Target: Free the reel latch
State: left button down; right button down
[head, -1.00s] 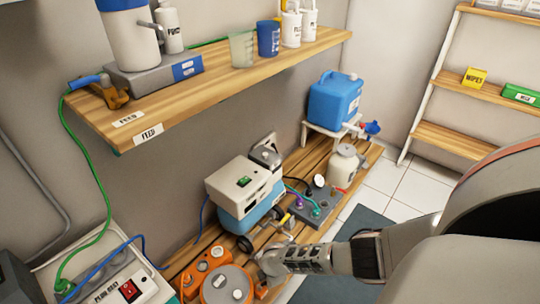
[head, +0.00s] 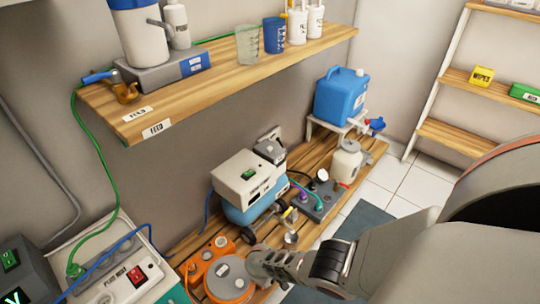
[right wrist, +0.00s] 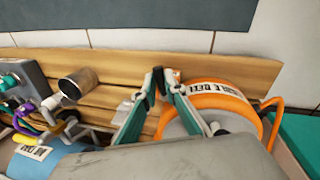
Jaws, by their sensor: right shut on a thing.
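The orange and grey reel (head: 230,279) sits on the low wooden bench. In the right wrist view, its orange rim (right wrist: 212,97) with a white label is just right of my fingers. My right gripper (right wrist: 160,84) has its fingertips close together at the reel's left edge, shut on a small part there that seems to be the reel latch. That part is mostly hidden by the fingers. In the head view, my right gripper (head: 254,264) reaches in from the right, against the reel's side. My left gripper is not in view.
An orange unit with knobs (head: 208,261) stands behind the reel.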

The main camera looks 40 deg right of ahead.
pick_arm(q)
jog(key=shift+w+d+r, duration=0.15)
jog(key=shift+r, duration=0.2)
pick_arm(e)
jog(key=shift+a+m, duration=0.45)
jog(key=shift+m, duration=0.75)
jog(key=shift+a, duration=0.1)
jog(key=c, duration=2.1)
grip_release()
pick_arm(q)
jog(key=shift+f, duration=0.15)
pick_arm(e)
jog(key=shift+r, duration=0.15)
